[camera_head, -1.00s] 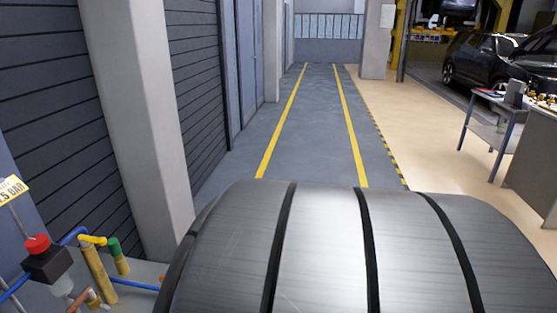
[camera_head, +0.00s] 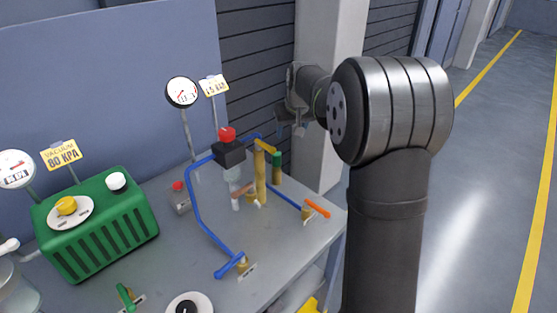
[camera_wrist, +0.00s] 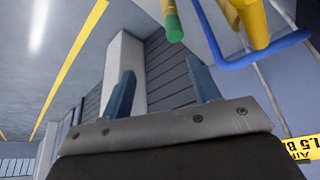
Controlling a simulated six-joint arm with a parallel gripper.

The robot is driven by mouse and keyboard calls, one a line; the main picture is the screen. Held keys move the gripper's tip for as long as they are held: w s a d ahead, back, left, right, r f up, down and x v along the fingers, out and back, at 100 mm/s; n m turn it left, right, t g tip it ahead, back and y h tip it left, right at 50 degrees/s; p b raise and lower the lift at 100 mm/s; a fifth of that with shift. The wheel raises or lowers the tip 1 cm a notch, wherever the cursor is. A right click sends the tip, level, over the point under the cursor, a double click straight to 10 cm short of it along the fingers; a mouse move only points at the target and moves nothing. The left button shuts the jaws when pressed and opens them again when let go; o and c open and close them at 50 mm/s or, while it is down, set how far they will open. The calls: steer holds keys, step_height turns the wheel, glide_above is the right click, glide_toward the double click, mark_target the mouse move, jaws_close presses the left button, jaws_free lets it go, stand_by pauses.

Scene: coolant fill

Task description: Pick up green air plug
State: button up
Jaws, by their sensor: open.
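The green air plug (camera_head: 277,159) looks like a green sleeve at the top of a short brass post, at the back right of the grey bench. A green end beside yellow parts, apparently the same plug, shows at the top of the wrist view (camera_wrist: 173,26). My gripper (camera_head: 288,116) is above the plug and apart from it, near the pillar. In the wrist view, its two blue-grey fingers (camera_wrist: 163,82) stand wide apart with nothing between them. The green end lies beyond the fingertips, between them sideways.
A taller brass post (camera_head: 260,178), a blue hose (camera_head: 201,215) and a black block with a red knob (camera_head: 229,151) crowd close to the plug's left. An orange handle (camera_head: 316,208) is at the bench edge. A green vacuum unit (camera_head: 95,225) stands left. The pillar (camera_head: 325,150) rises behind.

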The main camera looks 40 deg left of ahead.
mark_target(277, 154)
steer(key=shift+n, duration=0.3)
steer(key=x, duration=0.4)
steer(key=s+a+x, duration=0.1)
steer(key=x, duration=0.3)
steer(key=s+x, duration=0.1)
steer(key=x, duration=0.4)
steer(key=shift+a+r, duration=0.15)
steer(key=shift+a, duration=0.25)
steer(key=x, duration=0.5)
steer(key=shift+s+a, duration=0.1)
steer(key=shift+a, duration=0.05)
steer(key=c, duration=1.1)
steer(key=shift+r, duration=0.15)
